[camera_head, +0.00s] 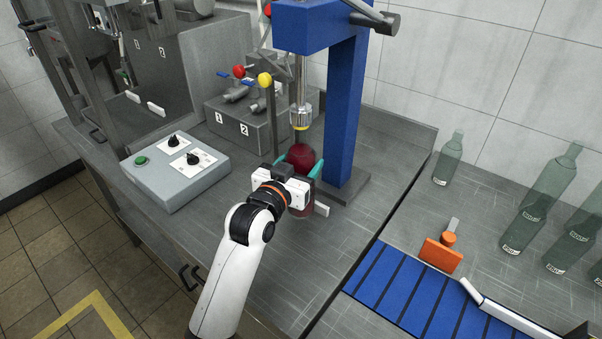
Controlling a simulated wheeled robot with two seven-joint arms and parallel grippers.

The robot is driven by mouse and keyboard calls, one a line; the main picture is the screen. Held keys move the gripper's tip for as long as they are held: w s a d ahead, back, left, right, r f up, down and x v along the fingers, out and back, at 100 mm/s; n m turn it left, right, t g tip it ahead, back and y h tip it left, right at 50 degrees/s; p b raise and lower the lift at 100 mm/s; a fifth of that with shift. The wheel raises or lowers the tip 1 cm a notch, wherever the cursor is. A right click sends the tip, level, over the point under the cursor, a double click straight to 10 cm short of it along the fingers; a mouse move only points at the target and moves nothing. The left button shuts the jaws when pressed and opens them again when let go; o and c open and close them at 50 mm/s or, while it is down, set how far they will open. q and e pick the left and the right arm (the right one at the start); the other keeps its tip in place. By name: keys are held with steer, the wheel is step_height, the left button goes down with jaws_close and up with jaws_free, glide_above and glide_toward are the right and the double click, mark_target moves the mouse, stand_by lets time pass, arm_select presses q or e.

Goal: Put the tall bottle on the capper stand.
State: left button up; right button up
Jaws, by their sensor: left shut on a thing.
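My left gripper (299,168) has teal fingertips and is shut on a dark red, round-topped thing, seemingly the tall bottle (301,156). The gripper and wrist hide most of it; a reddish part shows below the gripper. It is directly below the metal capping head (300,117) in this view. The capper stand (343,125) has a blue column and a grey base (349,190). Whether the held thing rests on the base or hangs above it, I cannot tell. My right gripper is not in view.
A grey control box (176,170) stands left of the arm. Valves with red and yellow knobs (265,80) stand behind. On the right are several green glass bottles (449,160), a blue slatted conveyor (400,290) and an orange paddle (439,255). The bench before the conveyor is clear.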

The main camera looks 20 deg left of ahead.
arm_select(q)
steer(key=shift+w+f, duration=0.15)
steer(key=shift+f, duration=1.5)
steer(key=o, duration=1.3)
steer(key=shift+f, duration=0.25)
steer(key=o, duration=0.4)
steer(key=shift+r, duration=0.2)
steer(key=s, duration=0.4)
steer(key=s+a, duration=0.1)
steer(key=s, duration=0.3)
steer(key=s+b, duration=0.1)
steer(key=s, duration=0.3)
steer(key=shift+a+r, duration=0.3)
steer(key=shift+a, duration=0.1)
